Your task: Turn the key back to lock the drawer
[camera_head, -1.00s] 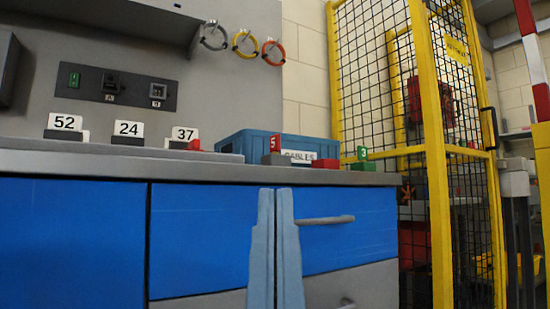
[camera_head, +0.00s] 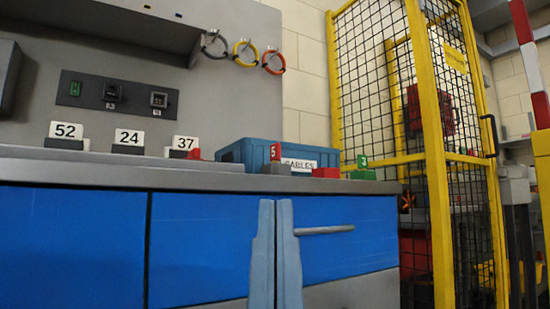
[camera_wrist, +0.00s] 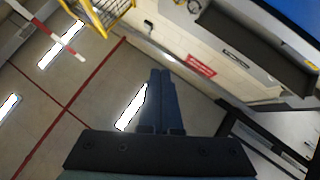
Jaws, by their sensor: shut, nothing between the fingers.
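The blue drawer (camera_head: 350,243) is closed under the worktop at the right of the cabinet, with a grey bar handle (camera_head: 324,230). My gripper (camera_head: 275,203) stands upright in front of the drawer's left part, just left of the handle. Its two light blue fingers are together and hold nothing. Whether they touch the drawer front I cannot tell. No key or lock shows in either view; my fingers cover part of the drawer front. In the wrist view my gripper (camera_wrist: 161,73) is shut and empty over a view of floor and wall.
On the worktop (camera_head: 110,160) stand number cards, a blue cables bin (camera_head: 232,152), and red and green blocks. Another blue front (camera_head: 70,240) is at the left. A yellow mesh cage (camera_head: 432,150) stands to the right. Cable rings (camera_head: 244,52) hang on the wall.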

